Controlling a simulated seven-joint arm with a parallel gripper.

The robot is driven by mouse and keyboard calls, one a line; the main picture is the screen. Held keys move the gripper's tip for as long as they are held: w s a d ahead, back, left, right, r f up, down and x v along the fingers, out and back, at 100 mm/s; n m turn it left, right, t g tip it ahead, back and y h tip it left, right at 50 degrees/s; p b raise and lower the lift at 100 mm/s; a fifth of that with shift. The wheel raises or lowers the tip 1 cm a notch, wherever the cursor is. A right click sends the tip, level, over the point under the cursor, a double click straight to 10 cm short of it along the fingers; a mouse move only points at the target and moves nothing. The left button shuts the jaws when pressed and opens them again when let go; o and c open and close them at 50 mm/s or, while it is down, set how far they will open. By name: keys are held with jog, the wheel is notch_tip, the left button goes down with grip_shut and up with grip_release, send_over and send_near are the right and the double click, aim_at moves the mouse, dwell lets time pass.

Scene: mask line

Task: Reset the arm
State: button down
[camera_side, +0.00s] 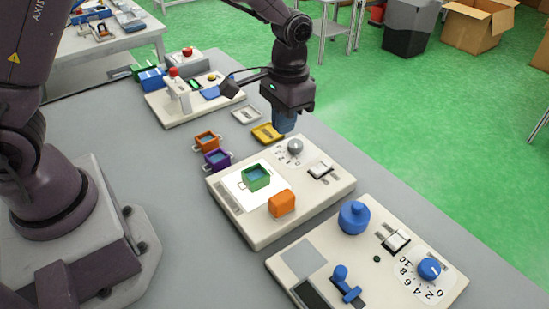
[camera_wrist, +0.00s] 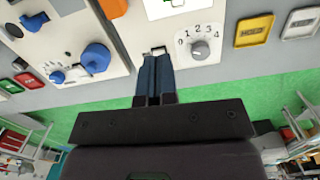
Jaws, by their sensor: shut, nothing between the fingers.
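My gripper (camera_side: 285,128) hangs fingers-down near the far edge of the middle panel (camera_side: 240,222) in the side view. Its blue fingers are together and empty. In the wrist view the closed fingertips (camera_wrist: 154,58) overlap a small switch (camera_wrist: 153,50) beside a grey dial (camera_wrist: 200,49) marked 0 to 4. I cannot tell whether they touch it. The grey dial (camera_side: 295,146) also shows in the side view, as does the switch (camera_side: 320,170).
The middle panel carries a green bin (camera_side: 256,178) on a white patch and an orange block (camera_side: 282,203). Orange (camera_side: 207,141) and purple (camera_side: 217,160) bins stand left of it. A front panel (camera_side: 300,256) has blue controls. Another panel (camera_side: 176,108) stands behind.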

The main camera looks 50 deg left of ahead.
jog(key=s+a+r+t, duration=0.3)
jog(key=s+r, duration=0.5)
jog(key=s, duration=0.2)
jog(key=s+a+r+t, duration=0.3)
jog(key=s+r, duration=0.6)
jog(key=shift+s+r+n, duration=0.25)
jog(key=shift+s+n, duration=0.1)
jog(key=shift+n, duration=0.05)
jog(key=shift+a, duration=0.1)
